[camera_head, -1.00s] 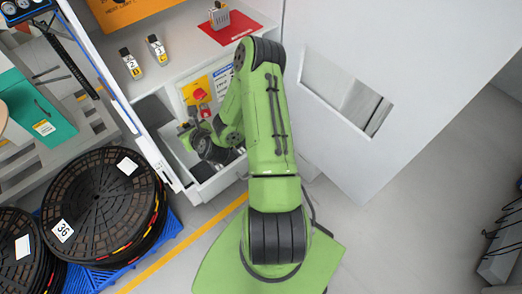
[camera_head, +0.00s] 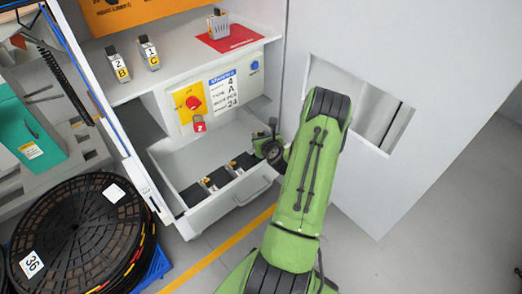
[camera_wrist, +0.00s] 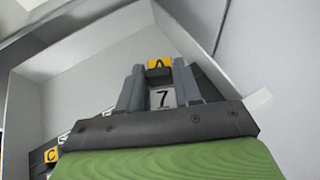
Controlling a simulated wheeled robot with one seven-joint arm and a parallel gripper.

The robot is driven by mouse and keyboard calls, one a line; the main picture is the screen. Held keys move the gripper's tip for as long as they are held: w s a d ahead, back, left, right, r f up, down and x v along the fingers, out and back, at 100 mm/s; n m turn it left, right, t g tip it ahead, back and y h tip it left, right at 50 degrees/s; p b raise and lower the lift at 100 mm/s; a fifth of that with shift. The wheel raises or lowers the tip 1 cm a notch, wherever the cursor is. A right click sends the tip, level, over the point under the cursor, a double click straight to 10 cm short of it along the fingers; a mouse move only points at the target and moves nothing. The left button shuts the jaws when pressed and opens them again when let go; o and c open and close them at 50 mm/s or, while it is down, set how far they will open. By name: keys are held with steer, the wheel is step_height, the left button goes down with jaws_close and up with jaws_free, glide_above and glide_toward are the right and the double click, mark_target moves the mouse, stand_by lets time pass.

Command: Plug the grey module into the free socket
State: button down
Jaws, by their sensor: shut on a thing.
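My gripper (camera_wrist: 160,88) is shut on a module marked with a yellow A tag and a white 7 label (camera_wrist: 163,98), between its two fingers. In the head view, my gripper (camera_head: 265,143) is at the right end of an open white drawer (camera_head: 222,200); the held module is hard to make out there. A grey module (camera_head: 219,22) stands on a red mat (camera_head: 232,43) on the shelf above. I cannot make out which socket is free.
Several dark items with yellow tags (camera_head: 218,179) sit in the drawer; a C tag (camera_wrist: 51,155) shows in the wrist view. Modules marked 2 B (camera_head: 119,64) and 1 C (camera_head: 149,57) stand on the shelf. A red knob (camera_head: 193,102) is on the cabinet front.

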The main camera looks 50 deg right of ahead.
steer(key=shift+f+b, duration=0.5)
steer(key=shift+f, duration=1)
steer(key=shift+f+b, duration=0.3)
steer(key=shift+f, duration=0.15)
steer(key=c, duration=0.8)
jaws_free()
